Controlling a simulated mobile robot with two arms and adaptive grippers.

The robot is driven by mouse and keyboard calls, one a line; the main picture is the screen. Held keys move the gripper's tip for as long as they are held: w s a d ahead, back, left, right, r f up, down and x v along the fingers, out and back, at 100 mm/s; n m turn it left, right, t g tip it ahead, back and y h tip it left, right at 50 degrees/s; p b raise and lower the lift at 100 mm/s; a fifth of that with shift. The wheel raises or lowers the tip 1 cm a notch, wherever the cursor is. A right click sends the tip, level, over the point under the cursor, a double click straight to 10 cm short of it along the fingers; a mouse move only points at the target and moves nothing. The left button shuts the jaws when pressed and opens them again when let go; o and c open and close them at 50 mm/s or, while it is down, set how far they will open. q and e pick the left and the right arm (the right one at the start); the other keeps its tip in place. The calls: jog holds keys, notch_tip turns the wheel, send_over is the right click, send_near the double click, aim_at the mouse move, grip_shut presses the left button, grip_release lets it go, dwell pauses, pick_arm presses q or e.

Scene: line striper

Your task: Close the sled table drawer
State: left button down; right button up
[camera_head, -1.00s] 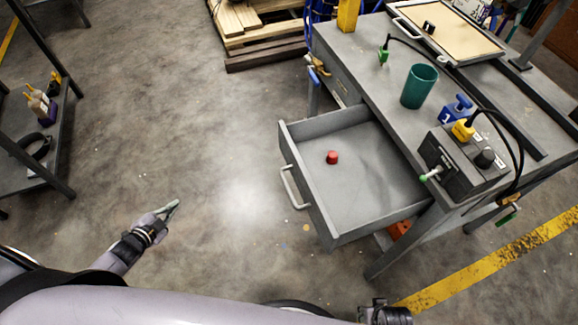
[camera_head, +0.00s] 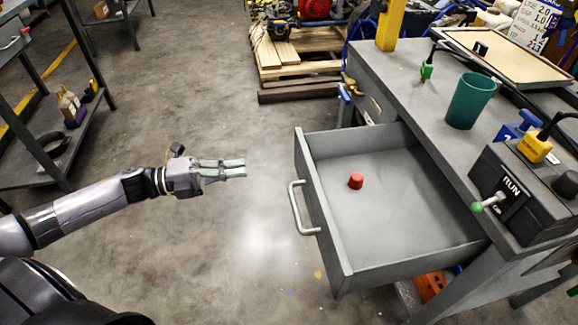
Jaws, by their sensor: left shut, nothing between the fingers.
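The sled table (camera_head: 405,83) stands at the right in the head view. Its grey drawer (camera_head: 318,215) is pulled out toward the left, with a metal bar handle (camera_head: 296,210) on its front. A small red object (camera_head: 355,181) lies inside on the drawer's floor. My left gripper (camera_head: 244,168) is shut and empty. It points right, apart from the drawer front, a short way left of and above the handle in the picture. My right gripper does not show.
On the tabletop are a green cup (camera_head: 470,101), a control box (camera_head: 515,195) with a green-knobbed lever, and a framed tray (camera_head: 500,50). A shelf (camera_head: 45,150) stands at the left. Wooden planks (camera_head: 290,65) lie at the back.

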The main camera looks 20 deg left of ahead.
aim_at(300, 161)
pick_arm(q)
jog(key=b+x, duration=0.1)
jog(key=x, duration=1.1)
jog(key=shift+a, duration=0.1)
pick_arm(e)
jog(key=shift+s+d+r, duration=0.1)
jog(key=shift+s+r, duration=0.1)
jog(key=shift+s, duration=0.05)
